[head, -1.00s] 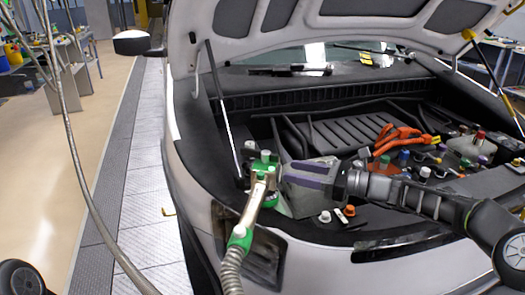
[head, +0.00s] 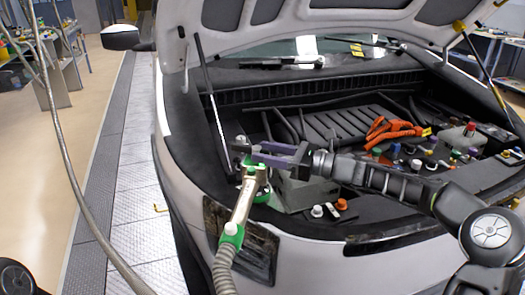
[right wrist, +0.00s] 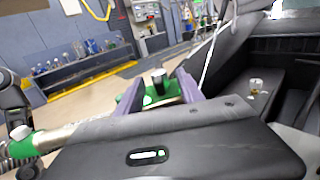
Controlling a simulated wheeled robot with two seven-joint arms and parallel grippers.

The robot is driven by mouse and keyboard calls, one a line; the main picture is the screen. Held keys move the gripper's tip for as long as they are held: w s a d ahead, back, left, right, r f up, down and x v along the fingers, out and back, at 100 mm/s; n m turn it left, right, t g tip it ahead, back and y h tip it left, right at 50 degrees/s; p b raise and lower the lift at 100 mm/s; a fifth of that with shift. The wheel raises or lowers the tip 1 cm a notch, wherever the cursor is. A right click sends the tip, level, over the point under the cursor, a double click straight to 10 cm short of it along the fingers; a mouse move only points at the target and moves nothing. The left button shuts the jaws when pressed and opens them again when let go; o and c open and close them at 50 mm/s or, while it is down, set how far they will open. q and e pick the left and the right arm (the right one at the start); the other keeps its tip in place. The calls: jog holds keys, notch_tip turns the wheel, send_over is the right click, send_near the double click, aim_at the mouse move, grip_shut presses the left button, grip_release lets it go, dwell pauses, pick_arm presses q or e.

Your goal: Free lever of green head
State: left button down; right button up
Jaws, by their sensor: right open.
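The green head (head: 250,182) stands at the front left corner of the open engine bay, on the end of a silver pipe with a green collar (head: 231,233) and a grey hose. My right gripper (head: 256,153) is open, its purple fingers reaching left just over the top of the head. In the right wrist view the green head (right wrist: 132,98) shows between and beyond the spread fingers (right wrist: 160,92). A dark upright knob (right wrist: 158,77) stands there between them; I cannot tell whether it is the lever. Contact is unclear. My left gripper is out of view.
Orange cables (head: 390,130) and several coloured caps fill the bay's right side. The raised hood (head: 300,15) hangs above, held by a strut (head: 212,100) at the left. A loose hose (head: 75,190) hangs at far left. The walkway (head: 140,185) beside the car looks mostly clear.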

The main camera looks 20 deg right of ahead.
jog(key=shift+w+a, duration=0.35)
jog(key=shift+a, duration=0.15)
jog(key=shift+c, duration=0.2)
grip_shut()
dwell(1.0)
